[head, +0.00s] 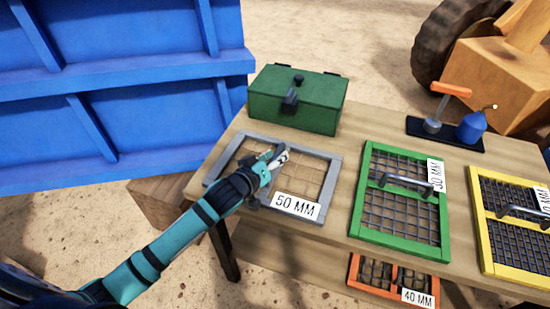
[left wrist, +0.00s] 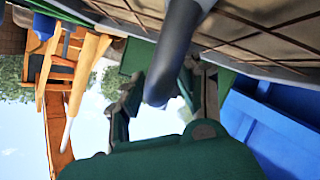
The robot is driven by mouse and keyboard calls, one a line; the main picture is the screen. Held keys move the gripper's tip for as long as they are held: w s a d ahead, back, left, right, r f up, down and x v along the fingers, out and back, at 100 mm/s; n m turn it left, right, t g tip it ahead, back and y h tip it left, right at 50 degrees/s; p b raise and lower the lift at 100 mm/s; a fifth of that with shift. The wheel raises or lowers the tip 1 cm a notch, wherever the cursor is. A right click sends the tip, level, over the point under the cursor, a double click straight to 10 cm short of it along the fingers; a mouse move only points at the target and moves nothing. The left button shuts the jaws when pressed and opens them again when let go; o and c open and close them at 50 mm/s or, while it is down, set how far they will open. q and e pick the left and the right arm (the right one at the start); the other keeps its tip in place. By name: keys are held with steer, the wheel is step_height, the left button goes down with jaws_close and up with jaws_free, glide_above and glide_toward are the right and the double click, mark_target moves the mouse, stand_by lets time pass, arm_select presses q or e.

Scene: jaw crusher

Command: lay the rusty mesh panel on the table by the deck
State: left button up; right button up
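The grey-framed mesh panel (head: 330,183) with thin brownish wires and a "50 MM" label lies at the left end of the wooden table (head: 341,150). No other panel looks rustier; rust on it is hard to make out. My left gripper (head: 279,157) is over its middle, at its grey handle. In the left wrist view the fingers (left wrist: 166,78) close in on both sides of the dark grey handle (left wrist: 180,40), with the panel's mesh (left wrist: 265,35) above right. The fingers hide part of the handle. My right gripper is not in view.
A green box (head: 315,100) stands behind the grey panel. Green (head: 357,195) and yellow (head: 481,225) framed panels lie to the right, an orange one (head: 352,270) below. A black tray (head: 415,127) holds a blue can. A blue ribbed wall (head: 130,60) rises at left.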

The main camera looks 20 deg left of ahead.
arm_select(q)
steer(key=shift+r, duration=0.1)
steer(key=v, duration=1.2)
steer(key=shift+a, duration=0.1)
